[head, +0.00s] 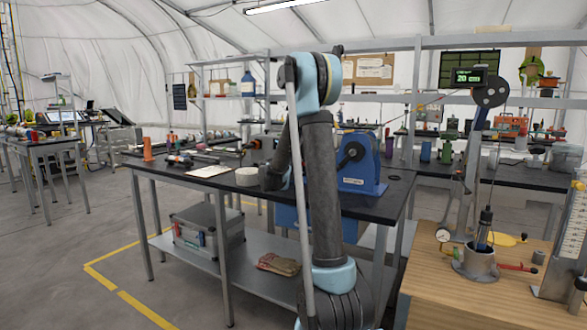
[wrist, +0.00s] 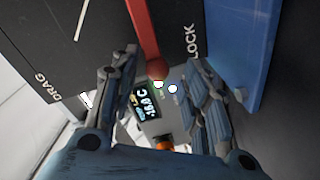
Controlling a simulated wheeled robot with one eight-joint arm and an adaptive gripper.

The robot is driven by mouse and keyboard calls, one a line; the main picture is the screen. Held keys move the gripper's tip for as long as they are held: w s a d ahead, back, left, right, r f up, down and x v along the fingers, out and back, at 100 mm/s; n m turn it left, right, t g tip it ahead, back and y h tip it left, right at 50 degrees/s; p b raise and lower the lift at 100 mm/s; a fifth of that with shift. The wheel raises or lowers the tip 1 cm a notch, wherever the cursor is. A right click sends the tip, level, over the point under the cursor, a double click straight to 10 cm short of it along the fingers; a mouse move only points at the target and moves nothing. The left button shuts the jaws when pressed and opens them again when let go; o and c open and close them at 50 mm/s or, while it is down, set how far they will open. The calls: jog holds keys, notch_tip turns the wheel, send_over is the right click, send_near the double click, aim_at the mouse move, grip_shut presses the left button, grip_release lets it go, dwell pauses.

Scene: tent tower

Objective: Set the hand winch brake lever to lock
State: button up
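The blue hand winch (head: 360,165) stands on the dark bench in the head view, partly covered by my arm. In the wrist view, its red brake lever (wrist: 141,30) comes down from the top edge and ends in a round dark-red knob (wrist: 156,70). The lever lies between the white words DRAG on the left and LOCK on the right, nearer LOCK. My gripper (wrist: 163,66) is open, with one finger on each side of the knob. In the head view, my arm hides the gripper and lever.
A blue panel (wrist: 232,45) stands close to the right finger. Below the knob in the wrist view are a small digital display (wrist: 152,104) and an orange object (wrist: 164,144). A roll of tape (head: 247,177) and a clipboard sheet (head: 208,171) lie on the bench.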

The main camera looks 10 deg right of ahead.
jog(key=v, duration=1)
jog(key=shift+s+a, duration=0.25)
